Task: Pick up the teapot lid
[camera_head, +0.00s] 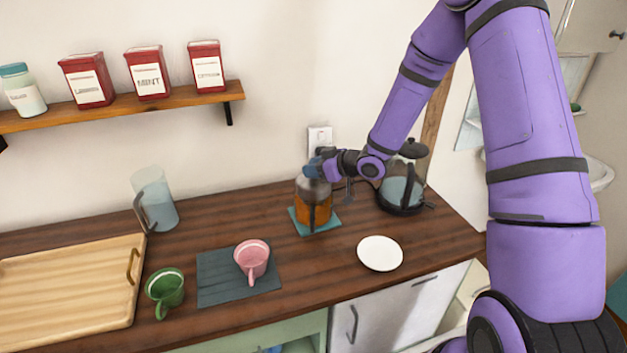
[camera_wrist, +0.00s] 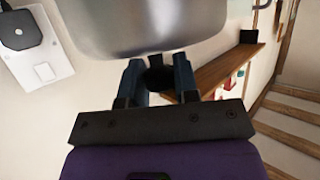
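The teapot (camera_head: 314,209) has a clear body with amber liquid and stands on a teal mat (camera_head: 334,222) near the wall. My gripper (camera_head: 318,167) is at its top, coming in from the right. In the wrist view, my gripper's two blue fingers (camera_wrist: 158,75) stand on either side of a dark knob that fills the space between them, so it looks shut on the knob. The knob joins a broad silvery shape, which looks like the teapot lid (camera_wrist: 145,27). Whether the lid rests on the teapot or is lifted cannot be told; my gripper hides the join.
A kettle-like pot (camera_head: 401,188) stands close to the right, behind my arm. A white plate (camera_head: 380,253), pink cup (camera_head: 252,258), green cup (camera_head: 166,288), glass jug (camera_head: 155,200) and wooden tray (camera_head: 75,295) share the counter. A shelf (camera_head: 170,101) with tins hangs at left.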

